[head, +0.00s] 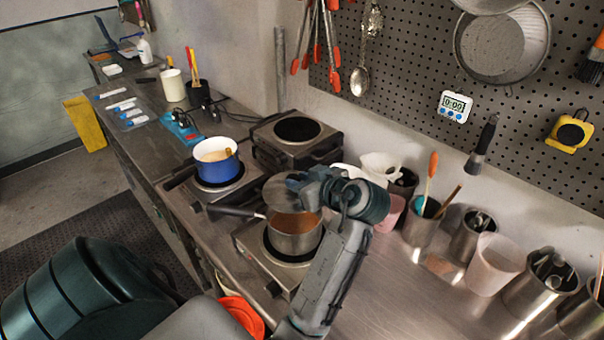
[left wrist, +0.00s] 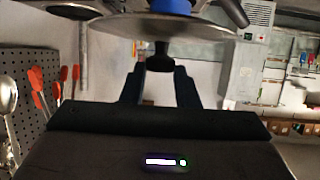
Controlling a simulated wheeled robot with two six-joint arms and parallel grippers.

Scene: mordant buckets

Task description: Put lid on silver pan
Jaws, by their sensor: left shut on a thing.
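The silver pan (head: 290,242) sits on a front burner in the head view. Brown liquid shows inside it, and its dark handle points left. My left gripper (head: 297,183) is shut on the knob of a grey round lid (head: 277,193). It holds the lid just above the far side of the pan, so the pan's opening still shows below it. In the left wrist view the lid (left wrist: 150,30) is seen nearly edge-on, with its dark knob (left wrist: 160,56) between the fingers. My wrist hides part of the lid and pan. My right gripper is not in view.
A blue pot (head: 216,165) stands on the burner to the left. An empty hot plate (head: 297,130) is behind. White and pink cups and metal tool canisters (head: 420,225) line the wall to the right. The counter at front right (head: 420,310) is clear.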

